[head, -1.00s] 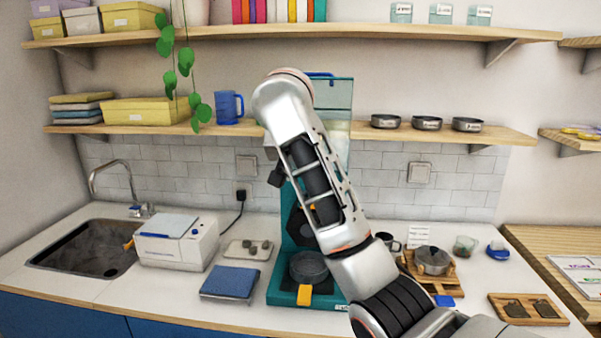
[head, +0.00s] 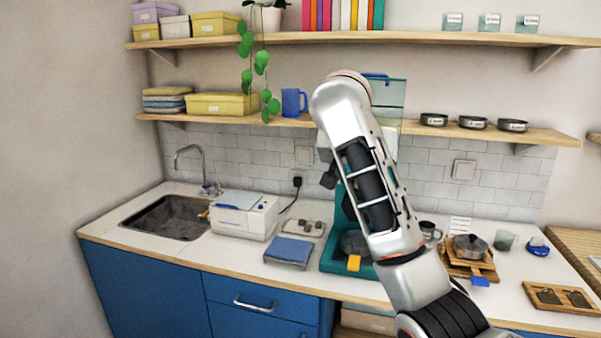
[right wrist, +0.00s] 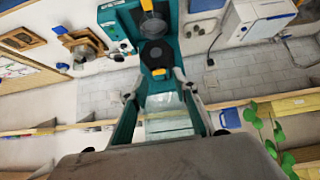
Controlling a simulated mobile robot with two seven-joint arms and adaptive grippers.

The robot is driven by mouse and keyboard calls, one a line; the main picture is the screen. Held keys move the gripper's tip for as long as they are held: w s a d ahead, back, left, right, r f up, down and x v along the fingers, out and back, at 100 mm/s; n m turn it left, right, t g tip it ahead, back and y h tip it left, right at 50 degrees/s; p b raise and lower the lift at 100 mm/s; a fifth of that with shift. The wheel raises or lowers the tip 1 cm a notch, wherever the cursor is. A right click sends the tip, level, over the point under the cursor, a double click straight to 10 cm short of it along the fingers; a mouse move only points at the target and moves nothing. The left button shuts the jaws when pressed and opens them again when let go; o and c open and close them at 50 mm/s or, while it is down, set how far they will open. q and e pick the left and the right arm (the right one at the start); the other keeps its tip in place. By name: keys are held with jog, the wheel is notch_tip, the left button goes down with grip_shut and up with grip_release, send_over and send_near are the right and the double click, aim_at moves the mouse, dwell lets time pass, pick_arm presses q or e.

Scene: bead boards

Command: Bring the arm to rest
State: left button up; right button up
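My right arm (head: 370,190) rises from the lower right in the head view, bent, and covers much of the teal machine (head: 340,237). Its gripper is mostly hidden behind the arm there. In the right wrist view the scene is upside down. My right gripper (right wrist: 157,90) shows two fingers spread apart, with nothing held between them. The teal machine (right wrist: 180,35) stands beyond the fingers in that view. I cannot tell the exact gap between them. My left arm and gripper are in no view.
A sink (head: 170,217) is at left. The lower shelf (head: 430,128) carries a blue mug (head: 293,102) and bowls.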

jog(key=s+d+f+n+y, duration=0.1)
jog(key=s+f, duration=0.1)
jog(key=f, duration=1.2)
jog(key=s+d+f+g+y, duration=0.1)
jog(key=s+f+y, duration=0.1)
jog(key=f, duration=1.1)
jog(key=s+d+f+n+y, duration=0.1)
jog(key=s+f, duration=0.1)
jog(key=f, duration=1.2)
jog(key=s+d+f+n+t, duration=0.1)
jog(key=s+d+f, duration=0.1)
jog(key=s+f, duration=0.5)
jog(key=s+d+f+n, duration=0.1)
jog(key=s+d+f, duration=0.2)
jog(key=s+f, duration=0.45)
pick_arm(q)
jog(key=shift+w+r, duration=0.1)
pick_arm(e)
jog(key=s+d+f+n+t, duration=0.1)
jog(key=s+d+f+n, duration=0.1)
jog(key=s, duration=1.4)
jog(key=shift+s+d+f+n+t+y, duration=0.15)
jog(key=shift+s+d+n+t+y, duration=0.2)
jog(key=shift+d+n, duration=0.25)
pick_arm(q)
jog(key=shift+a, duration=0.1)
